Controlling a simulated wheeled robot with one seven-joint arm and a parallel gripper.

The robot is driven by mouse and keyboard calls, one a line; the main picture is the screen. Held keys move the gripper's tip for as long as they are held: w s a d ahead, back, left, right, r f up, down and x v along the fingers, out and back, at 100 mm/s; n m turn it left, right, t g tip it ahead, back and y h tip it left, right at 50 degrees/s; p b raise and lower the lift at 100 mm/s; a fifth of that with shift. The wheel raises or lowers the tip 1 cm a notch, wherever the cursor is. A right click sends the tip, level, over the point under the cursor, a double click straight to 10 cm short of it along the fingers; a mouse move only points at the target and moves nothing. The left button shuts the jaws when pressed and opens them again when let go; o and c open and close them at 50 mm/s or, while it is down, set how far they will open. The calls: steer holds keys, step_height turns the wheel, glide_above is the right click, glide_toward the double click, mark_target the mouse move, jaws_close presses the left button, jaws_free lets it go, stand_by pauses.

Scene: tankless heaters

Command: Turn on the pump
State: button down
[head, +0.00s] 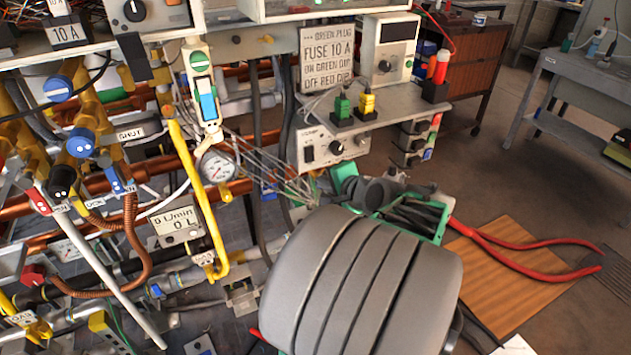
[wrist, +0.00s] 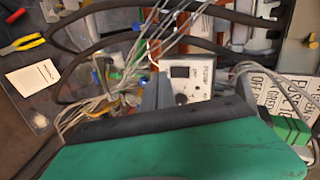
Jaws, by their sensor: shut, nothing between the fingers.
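The pump box (head: 322,139) is a pale panel under a shelf edge in the head view, with a round black knob (head: 336,147) and a small dark switch or window (head: 308,154). The same pump box (wrist: 205,88) shows in the wrist view just beyond my gripper, with its word PUMP sideways and its knob (wrist: 181,99) partly visible. My gripper (wrist: 160,91) is shut and empty, close in front of the box; I cannot tell whether it touches. In the head view my grey arm hides most of it. The switch position is too small to read.
A flow meter (head: 176,221) reads 0 L beside a yellow pipe (head: 196,190). Green (head: 342,107) and yellow (head: 367,104) plugs sit above the pump box. Loose grey wires (wrist: 95,92) hang near my gripper. Red-handled pliers (head: 525,260) lie at the right.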

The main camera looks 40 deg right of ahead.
steer(key=d, duration=0.1)
steer(key=s+d+m, duration=0.1)
steer(key=d+m, duration=0.1)
steer(key=shift+s+r+t+h, duration=0.25)
steer(key=shift+s+t+h, duration=0.05)
steer(key=shift+s+h, duration=0.1)
steer(key=b, duration=0.1)
glide_toward(310, 162)
step_height(310, 162, down, 2)
steer(key=w, duration=0.2)
steer(key=shift+w+d+f+b, duration=0.1)
steer(key=shift+w+d, duration=0.2)
steer(key=shift+w, duration=0.3)
steer(key=shift+w+d+f+b, duration=0.1)
steer(key=shift+w+d, duration=0.15)
steer(key=shift+w, duration=0.35)
steer(key=shift+w+d+f+b, duration=0.1)
steer(key=shift+w+d, duration=0.2)
steer(key=shift+w, duration=0.35)
